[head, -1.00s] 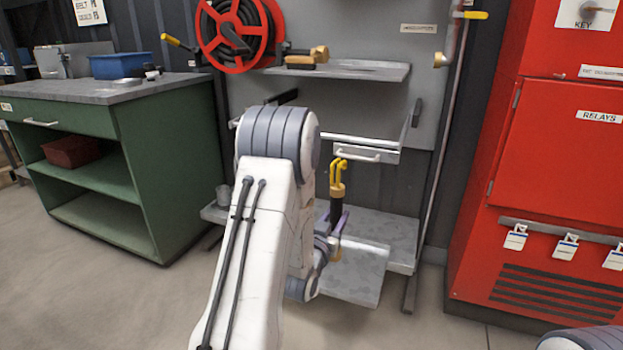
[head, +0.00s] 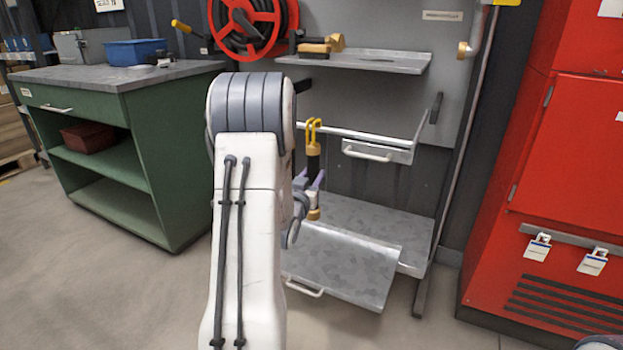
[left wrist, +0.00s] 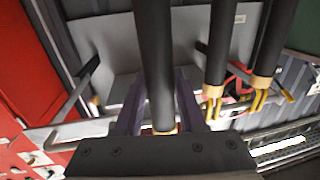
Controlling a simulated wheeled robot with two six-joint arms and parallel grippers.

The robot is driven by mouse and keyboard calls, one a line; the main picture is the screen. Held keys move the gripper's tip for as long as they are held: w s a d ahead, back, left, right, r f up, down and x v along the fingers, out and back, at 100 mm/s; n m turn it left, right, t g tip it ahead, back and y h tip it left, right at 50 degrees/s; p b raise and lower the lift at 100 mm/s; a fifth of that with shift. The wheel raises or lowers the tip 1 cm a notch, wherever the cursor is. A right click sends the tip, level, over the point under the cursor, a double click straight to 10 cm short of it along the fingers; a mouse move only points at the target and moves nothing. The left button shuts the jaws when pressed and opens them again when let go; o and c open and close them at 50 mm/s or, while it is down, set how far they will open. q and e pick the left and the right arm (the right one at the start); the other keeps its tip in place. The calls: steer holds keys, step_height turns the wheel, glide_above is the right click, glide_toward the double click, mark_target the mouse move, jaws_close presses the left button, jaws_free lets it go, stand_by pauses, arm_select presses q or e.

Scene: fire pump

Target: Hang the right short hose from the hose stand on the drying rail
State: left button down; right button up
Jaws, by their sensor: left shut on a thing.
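A black hose (head: 313,165) with a brass collar and yellow hooks at its top stands upright in my left gripper (head: 314,189), with a brass end below. In the left wrist view the purple fingers of the left gripper (left wrist: 160,108) are shut around the black hose (left wrist: 155,50). Two more black hoses with brass collars and yellow hooks show there, a nearer one (left wrist: 218,50) and one further right (left wrist: 275,45). A pale rail (head: 350,133) runs behind and right of the held hose; I cannot tell whether they touch. My right gripper is out of view.
A metal tray (head: 345,265) and lower shelf (head: 385,230) lie below. A green bench (head: 150,150) stands left, a red cabinet (head: 570,150) right.

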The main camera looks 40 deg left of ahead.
arm_select(q)
steer(key=shift+w+a+f+b, duration=0.1)
steer(key=shift+w+a+f, duration=0.15)
steer(key=shift+w, duration=0.6)
steer(key=shift+w+a+f+b, duration=0.15)
steer(key=shift+w+f, duration=0.15)
steer(key=shift+w, duration=0.55)
steer(key=shift+w+a+f+b, duration=0.1)
steer(key=shift+w+a+f, duration=0.15)
steer(key=shift+w, duration=0.6)
steer(key=shift+c, duration=2.1)
jaws_free()
steer(key=shift+d, duration=0.1)
steer(key=shift+f, duration=0.15)
